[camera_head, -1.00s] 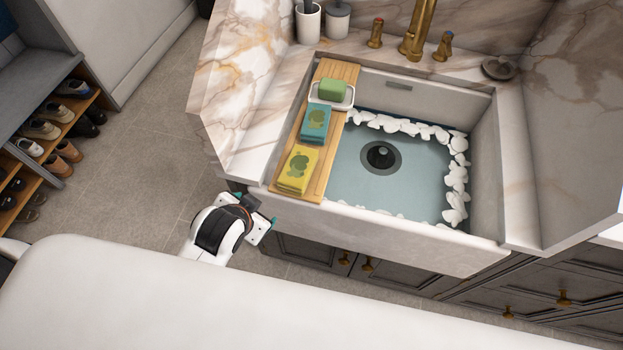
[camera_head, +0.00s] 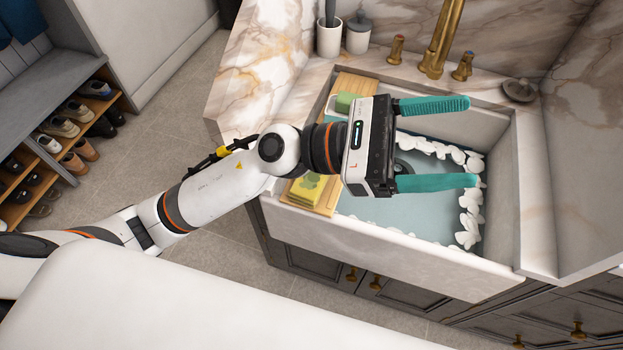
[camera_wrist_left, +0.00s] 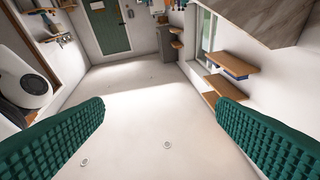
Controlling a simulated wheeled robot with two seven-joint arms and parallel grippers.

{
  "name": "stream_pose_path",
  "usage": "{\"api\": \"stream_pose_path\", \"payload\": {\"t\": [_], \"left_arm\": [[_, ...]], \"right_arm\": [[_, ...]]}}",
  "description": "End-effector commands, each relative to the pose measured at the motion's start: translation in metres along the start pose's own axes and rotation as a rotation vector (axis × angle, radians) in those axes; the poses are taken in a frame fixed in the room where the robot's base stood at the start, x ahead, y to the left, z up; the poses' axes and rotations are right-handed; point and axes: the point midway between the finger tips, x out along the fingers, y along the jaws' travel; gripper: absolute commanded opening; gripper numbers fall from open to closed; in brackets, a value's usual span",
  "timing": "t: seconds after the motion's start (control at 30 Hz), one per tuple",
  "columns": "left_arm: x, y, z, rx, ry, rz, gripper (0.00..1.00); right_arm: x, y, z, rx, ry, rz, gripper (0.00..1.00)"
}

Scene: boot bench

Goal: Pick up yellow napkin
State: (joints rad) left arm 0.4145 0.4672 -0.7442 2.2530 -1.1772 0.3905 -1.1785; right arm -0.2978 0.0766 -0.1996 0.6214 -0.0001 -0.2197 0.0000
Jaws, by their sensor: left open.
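The yellow napkin (camera_head: 309,189) lies folded on the front end of the wooden board (camera_head: 333,203), at the left side of the sink. My left gripper (camera_head: 436,144) is open and empty, its teal fingers spread and pointing right above the sink basin. The napkin is below and to the left of the gripper body, partly under my left arm. The open fingers also show in the left wrist view (camera_wrist_left: 160,135), with only the room between them. My right gripper is not in view.
The sink (camera_head: 375,243) holds water with white foam (camera_head: 468,228) along its edges. A green soap (camera_head: 345,102) sits at the board's back end. Brass taps (camera_head: 440,45) stand behind the basin, and cups (camera_head: 329,37) stand at the back left. A shoe shelf (camera_head: 75,150) is at far left.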

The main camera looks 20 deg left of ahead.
Motion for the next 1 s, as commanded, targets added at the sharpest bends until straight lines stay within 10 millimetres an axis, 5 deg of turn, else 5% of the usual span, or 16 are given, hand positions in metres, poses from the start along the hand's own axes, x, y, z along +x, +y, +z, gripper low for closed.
{"api": "stream_pose_path", "payload": {"t": [0.13,0.3,0.5,0.6,0.77,1.0], "left_arm": [[-0.016,0.036,0.067,0.524,-0.349,0.447,0.80],[-0.098,0.012,0.133,0.978,-0.762,0.980,0.80],[-0.197,-0.055,0.135,1.176,-1.162,1.474,0.80],[-0.223,-0.074,0.125,1.182,-1.271,1.606,0.80],[-0.239,-0.083,0.126,1.170,-1.325,1.675,0.80],[-0.253,-0.083,0.165,1.169,-1.320,1.673,0.80]], "right_arm": [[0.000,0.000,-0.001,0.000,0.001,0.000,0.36],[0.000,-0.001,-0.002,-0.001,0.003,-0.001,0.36],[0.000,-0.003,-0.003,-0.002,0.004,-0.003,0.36],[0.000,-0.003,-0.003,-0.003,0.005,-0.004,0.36],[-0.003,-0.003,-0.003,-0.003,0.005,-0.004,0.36],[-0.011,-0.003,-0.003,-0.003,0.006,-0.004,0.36]]}}
